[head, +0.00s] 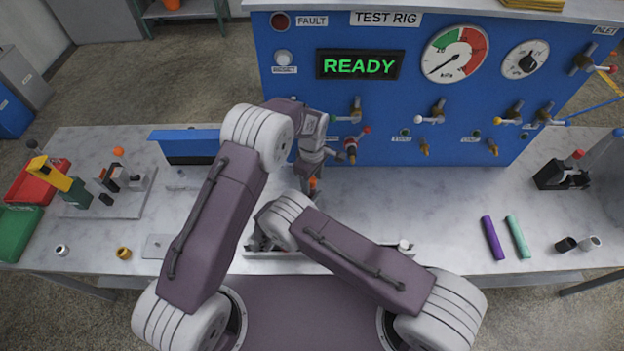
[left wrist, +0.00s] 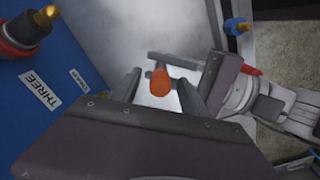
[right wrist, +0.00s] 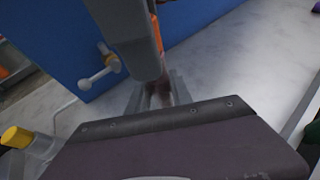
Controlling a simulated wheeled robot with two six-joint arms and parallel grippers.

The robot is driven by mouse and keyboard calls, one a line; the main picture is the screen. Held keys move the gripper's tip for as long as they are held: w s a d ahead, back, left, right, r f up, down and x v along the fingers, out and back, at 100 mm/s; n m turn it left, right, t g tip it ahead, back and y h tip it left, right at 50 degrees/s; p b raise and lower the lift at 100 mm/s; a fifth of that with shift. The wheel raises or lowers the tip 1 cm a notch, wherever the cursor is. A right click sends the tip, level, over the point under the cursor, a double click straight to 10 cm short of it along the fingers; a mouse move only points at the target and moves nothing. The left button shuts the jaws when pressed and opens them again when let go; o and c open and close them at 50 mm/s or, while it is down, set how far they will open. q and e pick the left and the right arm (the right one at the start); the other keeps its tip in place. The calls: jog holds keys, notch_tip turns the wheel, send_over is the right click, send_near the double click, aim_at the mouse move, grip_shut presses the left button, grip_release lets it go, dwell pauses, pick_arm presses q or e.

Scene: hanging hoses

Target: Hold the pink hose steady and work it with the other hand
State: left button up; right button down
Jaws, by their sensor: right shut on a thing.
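My left gripper (left wrist: 160,88) points down in front of the blue panel, its fingers apart on either side of a round orange piece (left wrist: 160,83). The orange piece also shows in the head view (head: 313,183). My right gripper (right wrist: 158,98) reaches in low, beneath the left one, and is shut on a dull reddish piece (right wrist: 160,92). This seems to be the pink hose; little of it shows, and the fingers and shadow hide the rest. I cannot tell how it joins the orange piece.
The blue test rig panel (head: 440,100) stands close behind, with valves and nozzles sticking out. A purple hose (head: 492,238) and a teal hose (head: 517,237) lie on the right. A fixture (head: 110,190) and bins stand on the left. The table between panel and hoses is clear.

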pick_arm(q)
notch_tip(320, 180, up, 12)
jog(key=n+t+h, duration=0.3)
jog(key=n+h, duration=0.1)
jog(key=n, duration=1)
send_near(312, 180)
jog(key=x, duration=1)
jog(key=shift+w+f, duration=0.15)
jog(key=shift+f, duration=0.25)
jog(key=shift+a, duration=0.1)
